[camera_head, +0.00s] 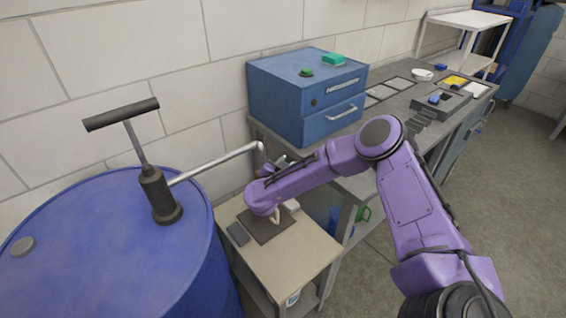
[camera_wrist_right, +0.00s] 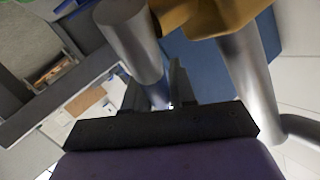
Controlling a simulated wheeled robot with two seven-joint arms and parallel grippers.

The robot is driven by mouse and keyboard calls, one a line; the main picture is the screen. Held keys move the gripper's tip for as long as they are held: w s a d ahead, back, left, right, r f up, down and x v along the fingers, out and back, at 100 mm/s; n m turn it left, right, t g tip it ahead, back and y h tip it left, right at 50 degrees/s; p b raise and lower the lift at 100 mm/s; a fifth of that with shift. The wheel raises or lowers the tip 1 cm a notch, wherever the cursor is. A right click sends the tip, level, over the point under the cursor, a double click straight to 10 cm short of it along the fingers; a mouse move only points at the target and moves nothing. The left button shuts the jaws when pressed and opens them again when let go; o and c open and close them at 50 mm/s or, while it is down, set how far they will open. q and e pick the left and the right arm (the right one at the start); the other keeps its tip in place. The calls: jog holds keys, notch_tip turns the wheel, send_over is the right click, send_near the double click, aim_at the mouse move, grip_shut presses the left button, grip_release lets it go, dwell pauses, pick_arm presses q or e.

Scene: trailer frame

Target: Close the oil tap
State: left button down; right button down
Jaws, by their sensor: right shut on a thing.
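The oil pump (camera_head: 158,190) stands on the blue drum (camera_head: 100,250), with a black T-handle on top. Its silver pipe (camera_head: 215,162) runs right and bends down at its end, where my right gripper (camera_head: 272,166) is. In the right wrist view, the brass-coloured tap body (camera_wrist_right: 200,14) joins the silver pipe (camera_wrist_right: 250,85) and a short metal cylinder (camera_wrist_right: 130,32). The black jaws of my right gripper (camera_wrist_right: 158,92) are shut on a metal part of the tap. The exact part held is partly hidden by the jaws. My left gripper is not in view.
A small beige-topped table (camera_head: 290,262) stands below the gripper with a dark mat (camera_head: 262,228) and a small grey block (camera_head: 238,234). A blue drawer cabinet (camera_head: 285,95) sits on the grey workbench behind. Open floor lies at right.

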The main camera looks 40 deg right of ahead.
notch_tip(320, 180, down, 6)
jog(key=d+m+g+y+p, duration=0.1)
jog(key=m+g+y, duration=0.1)
jog(key=y, duration=0.6)
jog(key=shift+d+m+p, duration=0.2)
jog(key=shift+m+p, duration=0.1)
jog(key=shift+m, duration=0.3)
jog(key=c, duration=1)
grip_release()
jog(key=v, duration=1)
jog(key=shift+a+r, duration=0.1)
jog(key=shift+r, duration=0.15)
